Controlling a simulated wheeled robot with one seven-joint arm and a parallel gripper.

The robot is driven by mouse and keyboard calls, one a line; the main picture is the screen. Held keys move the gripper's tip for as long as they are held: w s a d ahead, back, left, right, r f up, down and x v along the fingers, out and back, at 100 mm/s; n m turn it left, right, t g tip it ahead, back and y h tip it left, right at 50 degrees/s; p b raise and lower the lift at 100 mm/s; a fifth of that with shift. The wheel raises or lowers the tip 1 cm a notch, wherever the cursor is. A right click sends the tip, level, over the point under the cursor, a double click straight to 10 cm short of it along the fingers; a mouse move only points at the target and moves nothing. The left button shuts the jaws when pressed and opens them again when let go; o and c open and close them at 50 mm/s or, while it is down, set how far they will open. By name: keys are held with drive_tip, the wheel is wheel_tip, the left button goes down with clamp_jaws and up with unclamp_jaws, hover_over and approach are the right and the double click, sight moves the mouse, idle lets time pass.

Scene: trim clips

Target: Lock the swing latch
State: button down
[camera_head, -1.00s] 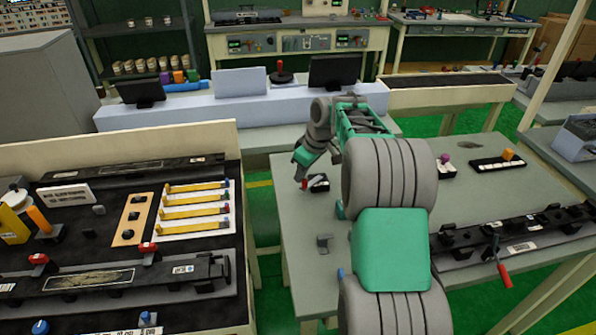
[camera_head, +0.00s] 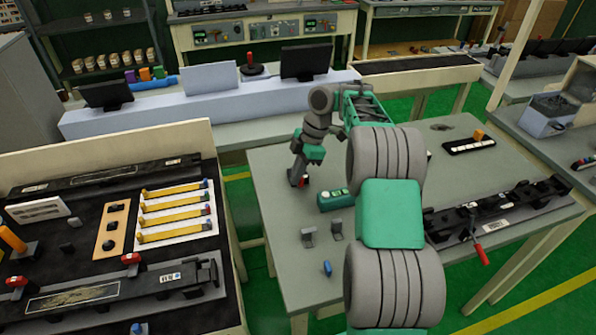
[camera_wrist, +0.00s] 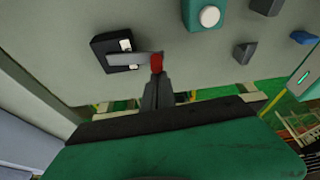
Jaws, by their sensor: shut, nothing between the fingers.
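The swing latch (camera_wrist: 103,50) is a small black block with white marks and a grey bar (camera_wrist: 125,59) ending in a red tip (camera_wrist: 157,63). In the wrist view the bar lies across the block and its red tip sticks out to the right. My gripper (camera_wrist: 157,80) is shut and empty, its fingertips right at the red tip; I cannot tell whether they touch it. In the head view my gripper (camera_head: 297,182) points down at the far left part of the grey table, and it hides most of the latch. A bit of the red tip (camera_head: 303,182) shows beside it.
A green box with a pale button (camera_head: 336,200) stands right of the latch. Small grey brackets (camera_head: 308,236) and a blue piece (camera_head: 327,268) are nearer on the table (camera_head: 285,275). A black rail fixture with a red handle (camera_head: 481,254) lies at the right.

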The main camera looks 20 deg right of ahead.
drive_tip(key=shift+s+d, duration=0.15)
drive_tip(key=shift+d, duration=0.3)
idle(0.4)
drive_tip(key=shift+a+f, duration=0.1)
drive_tip(key=shift+a, duration=0.3)
drive_tip(key=a, duration=0.1)
drive_tip(key=a+b, duration=0.1)
drive_tip(key=a, duration=0.1)
drive_tip(key=shift+s+a+b, duration=0.2)
drive_tip(key=shift+s+b, duration=0.05)
drive_tip(key=shift+b, duration=0.1)
drive_tip(key=p+v, duration=0.6)
drive_tip(key=v, duration=0.4)
drive_tip(key=shift+p, duration=0.3)
drive_tip(key=shift+w+d, duration=0.1)
